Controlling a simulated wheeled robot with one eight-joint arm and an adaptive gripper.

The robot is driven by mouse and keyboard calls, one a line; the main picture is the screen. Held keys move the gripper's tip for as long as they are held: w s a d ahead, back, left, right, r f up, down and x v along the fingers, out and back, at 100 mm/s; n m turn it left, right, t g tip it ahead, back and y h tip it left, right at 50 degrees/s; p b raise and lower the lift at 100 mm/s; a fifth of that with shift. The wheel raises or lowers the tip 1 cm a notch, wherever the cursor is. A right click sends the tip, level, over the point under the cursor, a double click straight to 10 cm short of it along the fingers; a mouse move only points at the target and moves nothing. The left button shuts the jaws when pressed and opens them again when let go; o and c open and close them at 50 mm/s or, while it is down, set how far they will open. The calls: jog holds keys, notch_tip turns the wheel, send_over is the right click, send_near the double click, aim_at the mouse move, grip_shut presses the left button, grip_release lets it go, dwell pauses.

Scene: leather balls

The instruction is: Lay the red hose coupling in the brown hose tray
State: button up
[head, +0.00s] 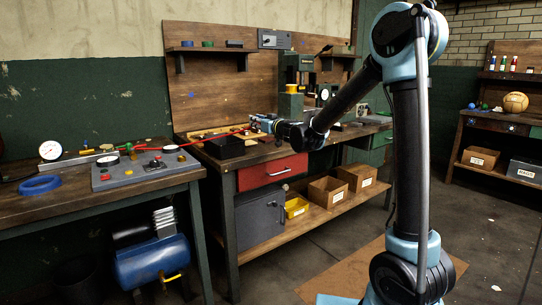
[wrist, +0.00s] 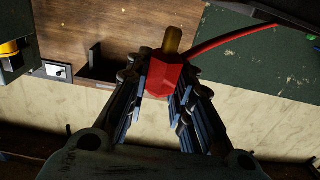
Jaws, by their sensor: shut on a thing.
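The red hose coupling (wrist: 160,76) sits between the two fingers of my gripper (wrist: 158,92) in the wrist view, and the gripper is shut on it. A brass end (wrist: 173,39) sticks out beyond the coupling, and a red hose (wrist: 232,36) trails off to the right. In the head view my gripper (head: 257,124) is above the middle workbench, with the red hose (head: 212,136) stretching left from it. A low tray with a light brown rim (head: 196,136), which looks like the hose tray, lies on that bench left of my gripper. The black box partly hides it.
A black box (head: 224,147) stands at the bench's front left. A green machine (head: 290,105) stands behind my gripper. The left bench holds a grey control panel (head: 143,172) and a blue ring (head: 40,185). A shelf (head: 208,49) hangs on the back board.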

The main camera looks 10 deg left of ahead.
jog(key=shift+w+d, duration=0.25)
jog(key=shift+d, duration=0.1)
jog(key=shift+f, duration=0.15)
jog(key=shift+f, duration=4.9)
jog(key=o, duration=1)
jog(key=v, duration=1.2)
jog(key=shift+s+a, duration=0.1)
